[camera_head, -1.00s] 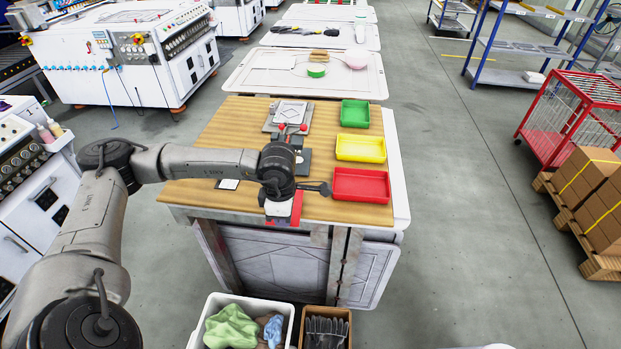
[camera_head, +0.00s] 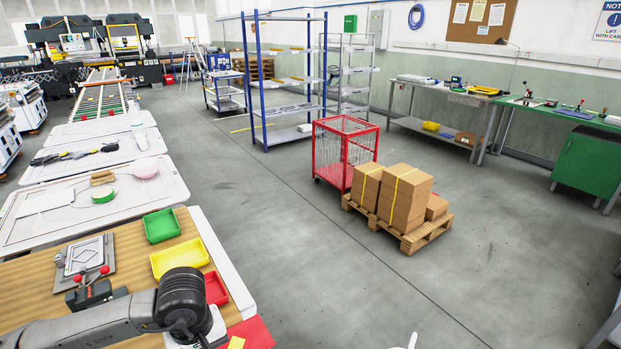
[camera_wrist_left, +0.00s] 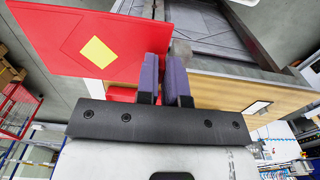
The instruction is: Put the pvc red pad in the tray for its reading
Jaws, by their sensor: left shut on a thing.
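The red pad (camera_head: 258,334) with a yellow label (camera_wrist_left: 97,50) is at the right edge of the bench, partly hidden by my arm. In the left wrist view, the pad (camera_wrist_left: 50,30) is gripped between the purple fingers of my left gripper (camera_wrist_left: 163,66). The red tray (camera_head: 216,288) is partly hidden behind my arm in the head view. The yellow tray (camera_head: 180,258) and green tray (camera_head: 162,225) stand farther back in the same row and look empty.
A fixture with red knobs (camera_head: 92,284) and a plate with a framed piece (camera_head: 84,256) sit on the wooden bench top. A red cage cart (camera_head: 345,153) and boxes on a pallet (camera_head: 400,198) stand right of the bench. The floor between is clear.

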